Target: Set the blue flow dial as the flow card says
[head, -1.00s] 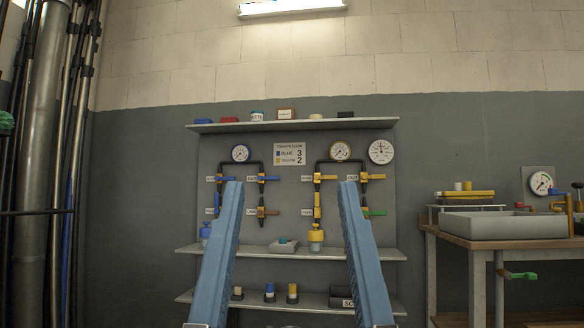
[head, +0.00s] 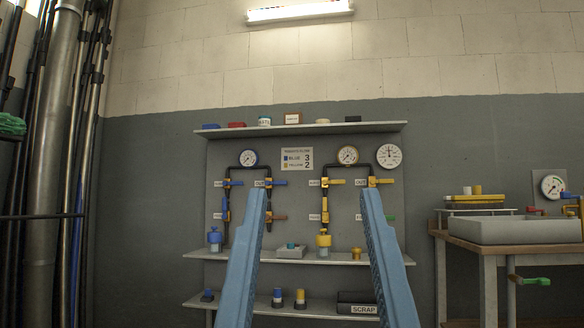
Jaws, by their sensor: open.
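The flow card (head: 297,159) on the grey wall panel reads BLUE 3 and YELLOW 2. I cannot tell for certain which of these is the flow dial. My gripper (head: 314,190) is open and empty, its two long blue fingers pointing up in front of the panel. The left finger hides part of the left pipe group.
Coloured valve levers stick out from the pipes. A bench with a grey basin (head: 515,230) stands at right. Vertical pipes (head: 60,150) fill the left edge.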

